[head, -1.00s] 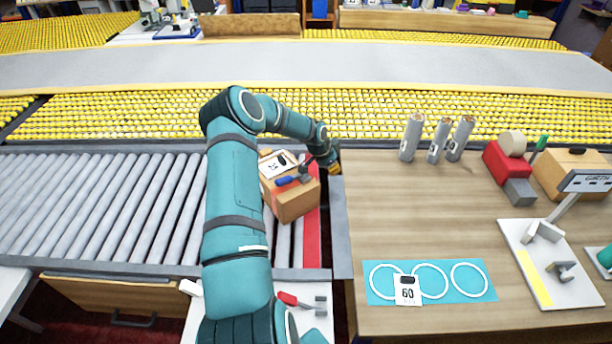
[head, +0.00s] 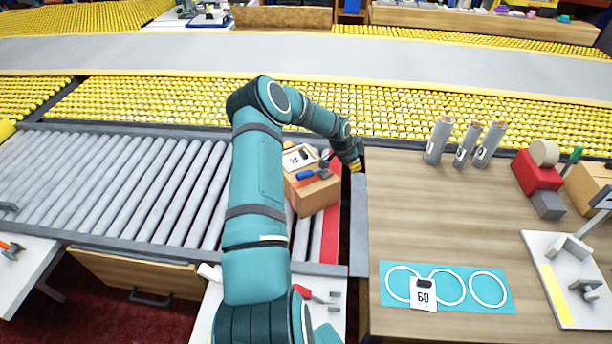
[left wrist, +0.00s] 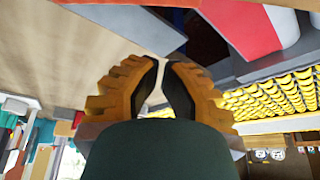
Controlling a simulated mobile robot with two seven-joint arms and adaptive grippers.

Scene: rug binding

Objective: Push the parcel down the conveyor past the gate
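The parcel (head: 314,196) is a brown cardboard box on the right end of the grey roller conveyor (head: 120,190). A card marked with a number (head: 298,157) and a blue-handled tool (head: 312,174) lie on it. A red strip (head: 330,240) crosses the conveyor's end, and the parcel covers part of it. I cannot tell a separate gate. My left gripper (head: 354,163) is just beyond the parcel's far right corner, by the conveyor's end plate. In the left wrist view its yellow fingers (left wrist: 162,62) are nearly together with nothing between them. My right gripper is out of view.
A wooden table (head: 430,215) adjoins the conveyor's right end. It holds several grey cylinders (head: 438,140), a red block (head: 537,172) and a blue mat with white rings (head: 470,305). Yellow roller beds (head: 180,105) lie behind. The conveyor left of my arm is clear.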

